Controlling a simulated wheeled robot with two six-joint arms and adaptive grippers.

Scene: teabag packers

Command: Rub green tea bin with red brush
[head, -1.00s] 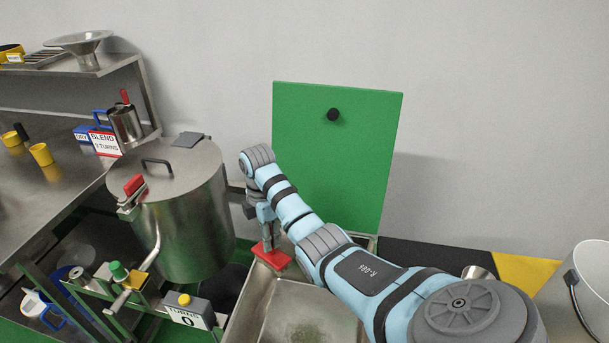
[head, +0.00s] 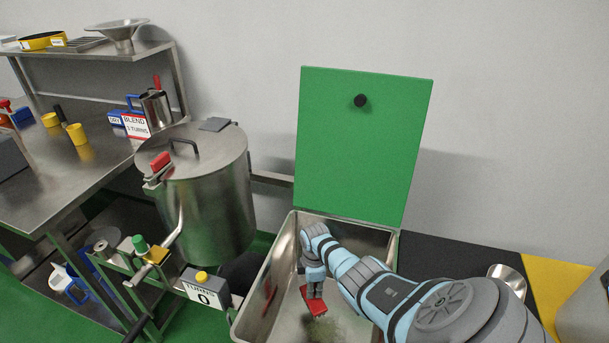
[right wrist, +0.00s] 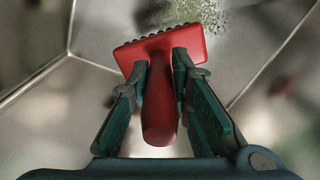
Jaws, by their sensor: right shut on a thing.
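The green tea bin (head: 250,308) is a metal bin with its green lid (head: 365,150) standing open behind it. Greenish tea residue (head: 343,328) lies on its floor, and it also shows in the right wrist view (right wrist: 192,12). My right gripper (head: 314,280) reaches down inside the bin. In the right wrist view my right gripper (right wrist: 160,98) is shut on the handle of the red brush (right wrist: 158,60). The brush head points toward the residue. In the head view the red brush (head: 313,302) is partly hidden by my arm. I cannot tell whether its bristles touch the floor. My left gripper is not in view.
A metal drum (head: 205,195) with a crank and a counter box (head: 203,290) reading 0 stands left of the bin. A metal table (head: 60,170) with yellow cups and a shelf is at far left.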

